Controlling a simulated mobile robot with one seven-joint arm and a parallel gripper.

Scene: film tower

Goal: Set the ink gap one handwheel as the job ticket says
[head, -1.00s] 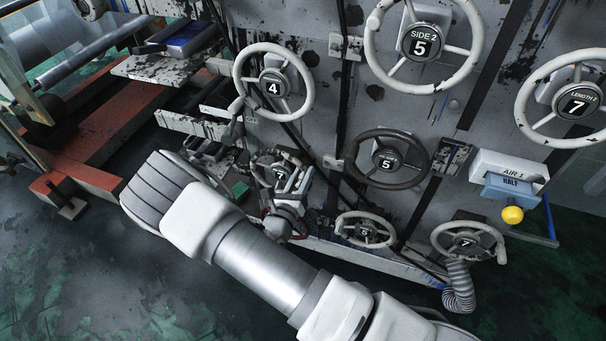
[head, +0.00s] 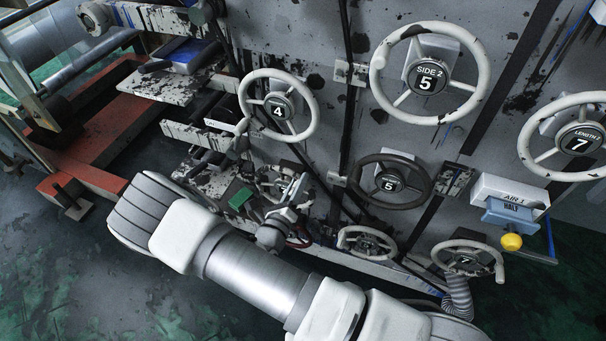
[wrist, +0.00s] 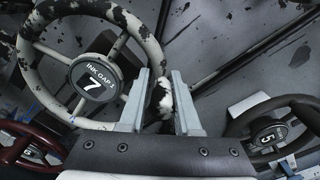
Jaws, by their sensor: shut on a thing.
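The ink gap one handwheel (wrist: 45,85) is off-white with black specks and fills the upper left of the wrist view. Its round hub plate (wrist: 95,78) reads "INK GAP 1" and "7". My gripper (wrist: 169,88) is at the wheel's right rim, its two grey fingers shut on a white, black-specked piece (wrist: 163,97) there, apparently the wheel's handle. The fingers hide part of it. In the head view, my gripper (head: 297,195) is in front of the small handwheel (head: 268,174) low on the panel and covers part of it. No job ticket is readable.
A dark wheel marked 5 (head: 357,180) stands right of my gripper, a white wheel marked 4 (head: 246,92) above it. A small low wheel (head: 342,238) is close on the right. In the wrist view, a maroon wheel (wrist: 55,143) shows lower left. Dark floor (head: 60,270) is open left.

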